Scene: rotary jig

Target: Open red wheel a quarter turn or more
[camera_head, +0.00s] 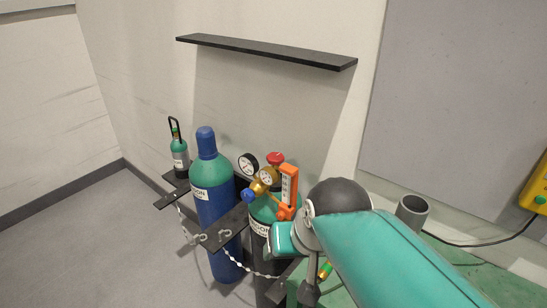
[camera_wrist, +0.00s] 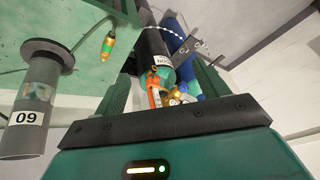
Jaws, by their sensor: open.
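The red wheel (camera_head: 276,157) sits on top of the valve and gauge set of the dark cylinder (camera_head: 259,240) with a green shoulder, in the head view. Brass fittings, a round white gauge (camera_head: 248,164), a blue knob (camera_head: 248,195) and an orange flow meter (camera_head: 289,186) cluster around it.
A blue cylinder (camera_head: 215,220) stands left of the dark one, with a small cylinder (camera_head: 180,155) behind. Black brackets (camera_head: 226,228) and chains (camera_head: 258,272) run across the front. A black shelf (camera_head: 265,50) is above. A grey tube (camera_head: 411,212) stands at right.

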